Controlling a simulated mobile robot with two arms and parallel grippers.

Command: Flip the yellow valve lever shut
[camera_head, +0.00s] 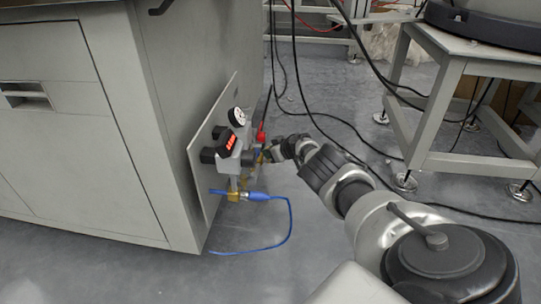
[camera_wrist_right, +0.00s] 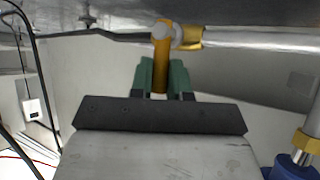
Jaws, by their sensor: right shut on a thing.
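The yellow valve lever (camera_wrist_right: 160,58) shows in the right wrist view, hanging from a round grey pivot beside a brass fitting (camera_wrist_right: 191,37) on a metal pipe. My right gripper (camera_wrist_right: 164,78), with green fingers, is shut on the lever's free end, one finger on each side. In the head view my right arm reaches from the lower right to the valve panel (camera_head: 196,172), and the right gripper (camera_head: 268,155) is at the panel's right side. The lever is mostly hidden there by fittings and the gripper. My left gripper is in neither view.
The panel carries a round gauge (camera_head: 237,117), a red digital display (camera_head: 227,141) and a blue hose (camera_head: 290,222) that loops down. A grey cabinet (camera_head: 70,120) stands left. Black cables (camera_head: 310,112) cross the floor near my arm. A grey table frame (camera_head: 432,115) stands right.

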